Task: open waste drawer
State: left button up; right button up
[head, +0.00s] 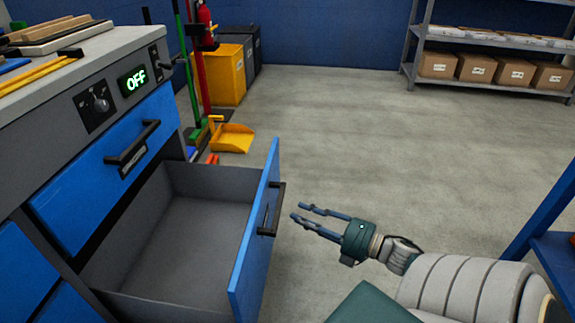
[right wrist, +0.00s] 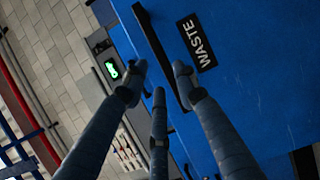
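The waste drawer (head: 255,245) is pulled out well from the cabinet, and its grey inside (head: 185,240) looks empty. Its blue front carries a dark bar handle (head: 272,210). In the right wrist view the handle (right wrist: 160,52) runs beside a black label reading WASTE (right wrist: 197,42). My right gripper (head: 298,212) is just right of the handle in the head view, pointing at it, with a small gap between. Its fingers (right wrist: 157,82) are spread, with nothing held between them. My left gripper is not in view.
The grey cabinet has a closed blue drawer (head: 95,180) and a panel with a green OFF display (head: 133,80). A yellow dustpan (head: 232,138) and bins (head: 220,70) stand behind. A shelf with boxes (head: 477,68) is at the back right. The floor (head: 400,150) between is clear.

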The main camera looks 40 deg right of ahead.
jog(key=v, duration=0.4)
dwell(0.6)
